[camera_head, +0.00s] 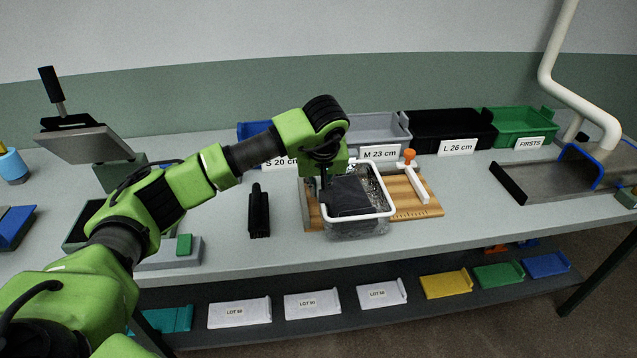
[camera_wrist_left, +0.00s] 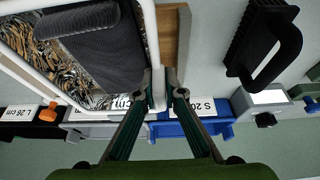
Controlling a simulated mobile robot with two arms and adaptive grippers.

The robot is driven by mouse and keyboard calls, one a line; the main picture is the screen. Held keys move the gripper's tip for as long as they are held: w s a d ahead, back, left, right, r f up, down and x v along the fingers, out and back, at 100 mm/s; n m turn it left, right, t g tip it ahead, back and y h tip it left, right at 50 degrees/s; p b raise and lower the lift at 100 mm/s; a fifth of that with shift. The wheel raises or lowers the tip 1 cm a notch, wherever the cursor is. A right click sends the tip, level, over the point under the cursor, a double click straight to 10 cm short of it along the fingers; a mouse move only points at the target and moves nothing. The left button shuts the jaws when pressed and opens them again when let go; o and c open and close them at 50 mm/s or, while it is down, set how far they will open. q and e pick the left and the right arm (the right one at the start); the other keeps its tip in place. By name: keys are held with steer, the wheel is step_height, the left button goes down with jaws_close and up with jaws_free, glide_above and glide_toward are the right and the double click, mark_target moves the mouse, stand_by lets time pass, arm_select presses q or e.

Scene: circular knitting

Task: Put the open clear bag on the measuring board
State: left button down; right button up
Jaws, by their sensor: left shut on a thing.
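The open clear bag (camera_head: 358,231) has a white rim, and a dark folded piece (camera_head: 348,198) lies in its mouth. My left gripper (camera_head: 324,178) is shut on the back left part of the rim. In the left wrist view the fingers (camera_wrist_left: 160,88) pinch the white rim, with the dark piece (camera_wrist_left: 105,50) and crinkled clear film beside it. The wooden measuring board (camera_head: 408,196) shows behind and right of the bag. The bag overlaps the board's left and front part in the picture; whether it touches the board is hidden. My right gripper is out of view.
A white slide with an orange knob (camera_head: 409,157) stands on the board's right. A black brush-like tool (camera_head: 259,212) is left of the bag. Grey (camera_head: 380,130), black (camera_head: 450,128) and green (camera_head: 520,124) bins line the back. The table is clear right of the board.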

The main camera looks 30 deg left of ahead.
arm_select(q)
steer(key=shift+f, duration=0.2)
steer(key=c, duration=2.1)
jaws_free()
steer(key=shift+c, duration=0.2)
steer(key=shift+r, duration=0.25)
steer(key=shift+s+d+r, duration=0.1)
steer(key=shift+r, duration=0.2)
steer(key=b+v, duration=0.2)
steer(key=v, duration=0.9)
steer(key=shift+s, duration=0.1)
